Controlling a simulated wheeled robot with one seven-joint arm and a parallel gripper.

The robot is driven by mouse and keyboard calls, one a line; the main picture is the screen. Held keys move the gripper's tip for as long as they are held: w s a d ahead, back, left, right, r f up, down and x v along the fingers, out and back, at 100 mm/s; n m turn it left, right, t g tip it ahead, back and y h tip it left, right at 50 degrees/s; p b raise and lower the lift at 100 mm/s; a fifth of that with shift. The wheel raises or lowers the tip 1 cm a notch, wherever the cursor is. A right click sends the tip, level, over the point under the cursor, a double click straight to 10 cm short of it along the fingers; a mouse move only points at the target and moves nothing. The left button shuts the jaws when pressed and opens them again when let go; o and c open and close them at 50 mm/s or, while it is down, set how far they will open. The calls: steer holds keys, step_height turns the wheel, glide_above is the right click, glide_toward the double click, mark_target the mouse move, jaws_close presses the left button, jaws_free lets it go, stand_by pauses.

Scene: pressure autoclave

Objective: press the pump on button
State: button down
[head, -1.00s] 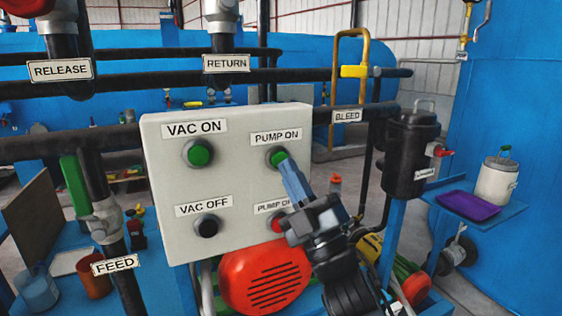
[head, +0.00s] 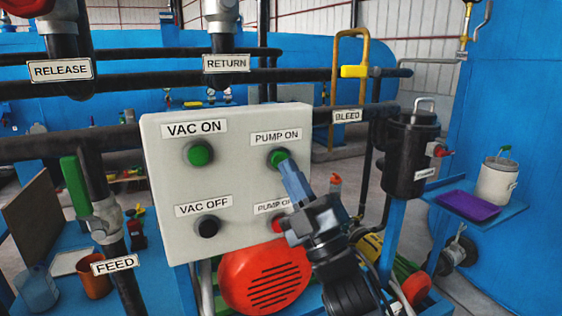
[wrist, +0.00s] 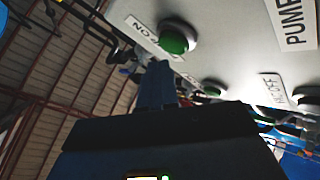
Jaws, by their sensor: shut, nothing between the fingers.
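The green pump on button (head: 278,157) is at the upper right of the pale control box (head: 161,232), under its PUMP ON label (head: 276,137). My gripper (head: 285,168) is shut and empty, with its blue-grey fingertips at the button's lower right edge in the head view. In the wrist view the green pump on button (wrist: 176,38) is near the top, just beyond the fingertips (wrist: 158,68). I cannot tell whether they touch it. The red pump off button (head: 277,226) is partly hidden behind my gripper, as is its label.
The green vac on button (head: 199,153) and black vac off button (head: 207,226) are on the left of the box. A red round motor cover (head: 262,280) is below it. A black canister (head: 405,155) and dark pipes stand to the right.

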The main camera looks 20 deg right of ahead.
steer(key=shift+w, duration=0.45)
